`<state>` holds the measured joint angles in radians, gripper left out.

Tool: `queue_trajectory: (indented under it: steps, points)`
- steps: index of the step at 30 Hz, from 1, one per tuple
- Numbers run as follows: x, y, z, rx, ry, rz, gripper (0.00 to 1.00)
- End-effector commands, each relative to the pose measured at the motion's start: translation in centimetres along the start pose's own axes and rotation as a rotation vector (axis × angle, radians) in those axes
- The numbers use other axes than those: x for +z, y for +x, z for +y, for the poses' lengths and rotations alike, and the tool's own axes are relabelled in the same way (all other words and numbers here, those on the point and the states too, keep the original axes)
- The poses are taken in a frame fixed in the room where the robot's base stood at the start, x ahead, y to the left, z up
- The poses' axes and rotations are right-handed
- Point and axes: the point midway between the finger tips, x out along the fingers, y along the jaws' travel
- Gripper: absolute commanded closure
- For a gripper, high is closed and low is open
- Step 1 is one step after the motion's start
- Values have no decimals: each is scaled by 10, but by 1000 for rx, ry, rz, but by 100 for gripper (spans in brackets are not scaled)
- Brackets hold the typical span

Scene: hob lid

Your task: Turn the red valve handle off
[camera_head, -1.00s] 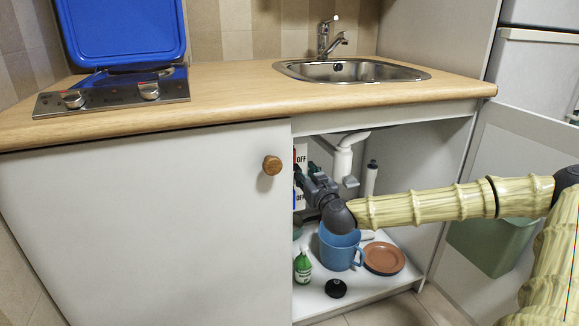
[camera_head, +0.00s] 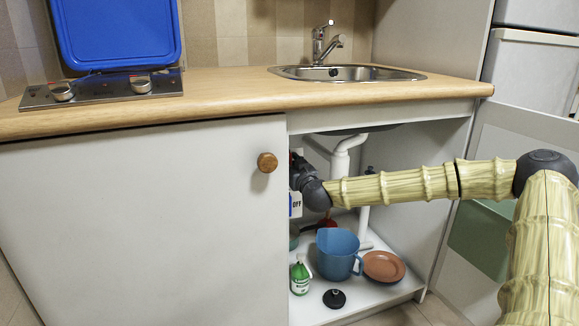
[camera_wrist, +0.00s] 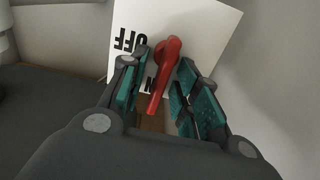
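The red valve handle (camera_wrist: 164,76) shows in the wrist view in front of a white sign (camera_wrist: 205,28). The sign carries an upside-down OFF and a partly covered second word. My gripper (camera_wrist: 163,80) is open, its teal pads on either side of the handle. The left pad is close to the handle and a gap shows on the right; I cannot tell whether either pad touches. In the head view my gripper (camera_head: 301,172) reaches inside the cabinet beside the closed door, and hides the red handle. A lower OFF label (camera_head: 296,204) shows below it.
The closed door (camera_head: 150,220) with a wooden knob (camera_head: 267,162) borders my gripper on the left. White drain pipes (camera_head: 342,160) stand to the right. A blue jug (camera_head: 338,252), brown plate (camera_head: 383,266), green bottle (camera_head: 300,275) and black plug (camera_head: 334,298) sit on the cabinet floor.

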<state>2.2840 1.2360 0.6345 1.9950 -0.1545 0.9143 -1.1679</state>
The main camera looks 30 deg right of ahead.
Motion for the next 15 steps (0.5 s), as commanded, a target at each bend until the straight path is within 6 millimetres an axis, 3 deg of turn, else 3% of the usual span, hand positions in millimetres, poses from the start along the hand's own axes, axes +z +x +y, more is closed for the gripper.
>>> queue_trajectory:
  steps: [5,10,15]
  points:
    - [0,0,0,0,0,0,69]
    - [0,0,0,0,0,0,100]
    - [-1,0,0,0,3,0,100]
